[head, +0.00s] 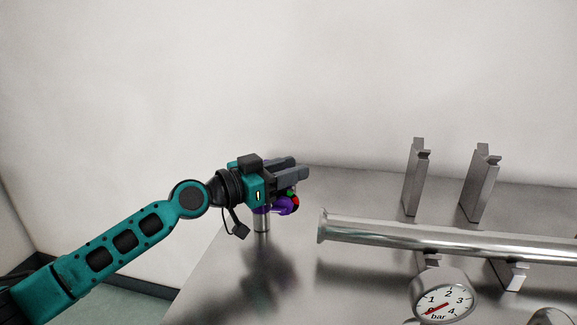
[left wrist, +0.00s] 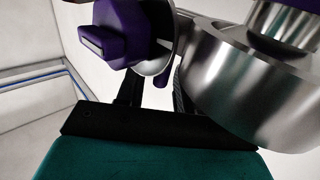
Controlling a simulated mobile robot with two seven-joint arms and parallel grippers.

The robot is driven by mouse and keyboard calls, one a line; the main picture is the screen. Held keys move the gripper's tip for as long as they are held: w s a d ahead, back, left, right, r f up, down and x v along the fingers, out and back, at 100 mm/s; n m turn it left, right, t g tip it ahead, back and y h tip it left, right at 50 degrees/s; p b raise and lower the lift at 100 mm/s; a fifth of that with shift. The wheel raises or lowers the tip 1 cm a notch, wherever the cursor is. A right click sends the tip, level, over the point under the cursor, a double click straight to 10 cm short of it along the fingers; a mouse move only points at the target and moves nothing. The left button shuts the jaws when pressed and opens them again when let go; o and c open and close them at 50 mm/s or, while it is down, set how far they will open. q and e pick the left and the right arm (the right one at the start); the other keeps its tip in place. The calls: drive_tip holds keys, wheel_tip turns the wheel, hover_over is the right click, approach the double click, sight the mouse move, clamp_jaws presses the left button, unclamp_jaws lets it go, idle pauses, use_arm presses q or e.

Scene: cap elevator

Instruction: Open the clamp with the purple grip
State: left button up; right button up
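The clamp's purple grip (head: 282,206) shows in the head view just under my left gripper, with small red and green parts at its right end. A short metal post (head: 262,222) stands below it. My left gripper (head: 298,170) is over the purple grip, its two grey fingers apart with nothing seen between them. In the left wrist view a purple knob-like part (left wrist: 122,36) with a pale end face is close to the camera, beside a large shiny metal cylinder (left wrist: 245,85). These hide most of the fingers. My right gripper is out of view.
A horizontal metal pipe (head: 430,238) lies to the right, with a round pressure gauge (head: 444,300) in front. Two upright metal brackets (head: 415,180) (head: 480,185) stand behind it. The shiny table (head: 345,295) is bare between the post and the gauge.

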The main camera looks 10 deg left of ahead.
use_arm(q)
drive_tip(key=shift+c, duration=0.2)
clamp_jaws()
idle(0.4)
